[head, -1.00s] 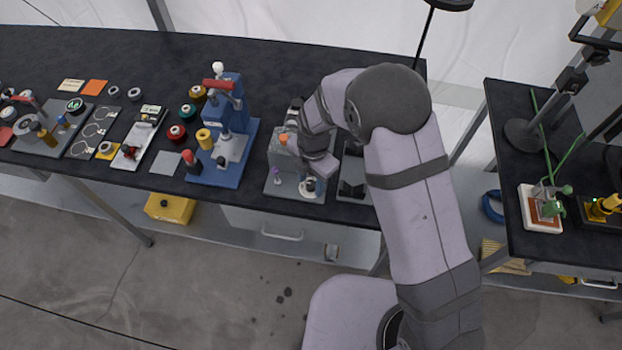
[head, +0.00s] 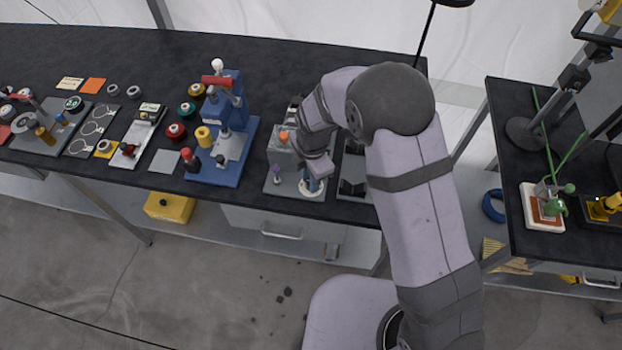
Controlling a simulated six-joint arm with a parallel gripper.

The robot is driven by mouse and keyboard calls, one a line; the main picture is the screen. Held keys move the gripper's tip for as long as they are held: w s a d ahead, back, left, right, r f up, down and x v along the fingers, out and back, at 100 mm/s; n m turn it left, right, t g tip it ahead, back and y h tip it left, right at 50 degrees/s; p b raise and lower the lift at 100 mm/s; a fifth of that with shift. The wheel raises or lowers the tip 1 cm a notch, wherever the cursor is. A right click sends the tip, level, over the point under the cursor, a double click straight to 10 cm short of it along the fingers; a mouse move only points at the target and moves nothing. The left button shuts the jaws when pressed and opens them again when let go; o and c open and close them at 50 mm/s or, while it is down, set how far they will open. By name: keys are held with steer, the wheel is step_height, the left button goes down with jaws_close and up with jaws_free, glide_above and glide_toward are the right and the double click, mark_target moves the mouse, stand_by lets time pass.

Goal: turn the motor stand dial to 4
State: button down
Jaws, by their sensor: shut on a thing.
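The motor stand (head: 283,155) is a grey unit on a flat grey base near the bench's front edge, with an orange knob on top and a small purple knob at its front left. Its dial (head: 311,193) shows as a pale round plate at the base's front right. My gripper (head: 315,181) is over the dial, pointing down, and is shut on the dial's knob. The wrist hides part of the stand, and the dial's numbers and pointer are too small to read.
A blue press (head: 232,110) with a red handle stands left of the motor stand. A dark fixture (head: 352,187) on a grey plate sits close on the right, partly behind my arm. The bench's back middle is clear.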

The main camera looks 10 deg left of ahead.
steer(key=m+b, duration=0.1)
steer(key=m, duration=0.3)
steer(key=shift+m, duration=0.3)
steer(key=m, duration=0.3)
steer(key=shift+w+a+m+b, duration=0.1)
steer(key=shift+m+b, duration=0.2)
steer(key=m, duration=0.4)
steer(key=shift+m+b, duration=0.3)
steer(key=shift+b, duration=0.05)
steer(key=m, duration=0.3)
steer(key=shift+m+b, duration=0.3)
steer(key=m, duration=0.4)
steer(key=shift+w+m+h+b, duration=0.1)
steer(key=shift+m+h+b, duration=0.2)
steer(key=m, duration=0.3)
steer(key=shift+m, duration=0.3)
steer(key=m, duration=0.4)
steer(key=shift+b, duration=0.4)
steer(key=shift+m+g, duration=0.3)
steer(key=shift+m, duration=1.6)
